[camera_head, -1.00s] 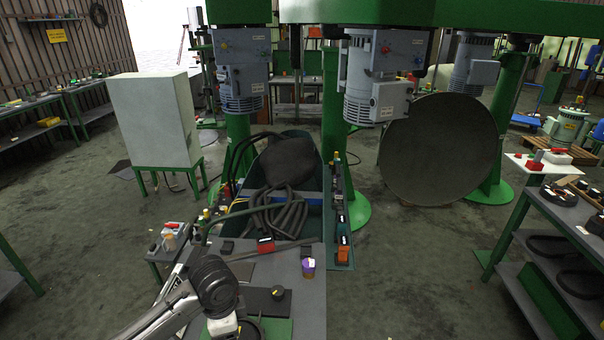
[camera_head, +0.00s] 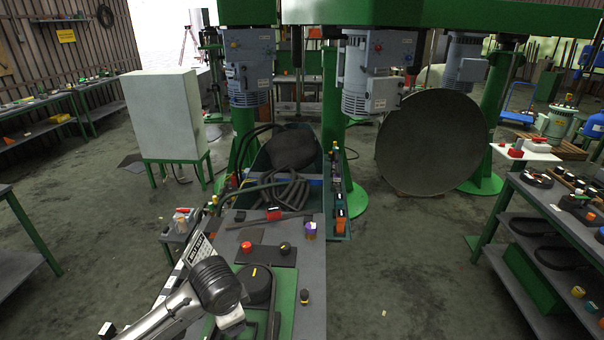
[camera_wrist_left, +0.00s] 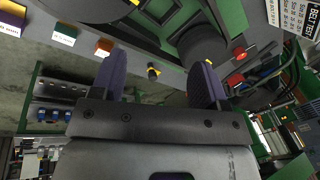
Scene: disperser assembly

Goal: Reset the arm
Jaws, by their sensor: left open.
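My left arm (camera_head: 190,305) comes in from the lower left of the head view over the near end of the grey bench. Its fingers cannot be made out there. In the left wrist view my left gripper (camera_wrist_left: 158,82) shows two dark purple fingers, spread apart with nothing between them. A small black and yellow knob (camera_wrist_left: 153,71) shows beyond the gap between the fingers. My right gripper is not in view.
The grey bench (camera_head: 312,275) holds a red knob (camera_head: 246,247), a yellow-topped knob (camera_head: 285,247), a black and yellow knob (camera_head: 304,296) and a purple cup (camera_head: 311,230). A shelf table (camera_head: 540,205) stands at right. Open floor (camera_head: 400,270) lies between them.

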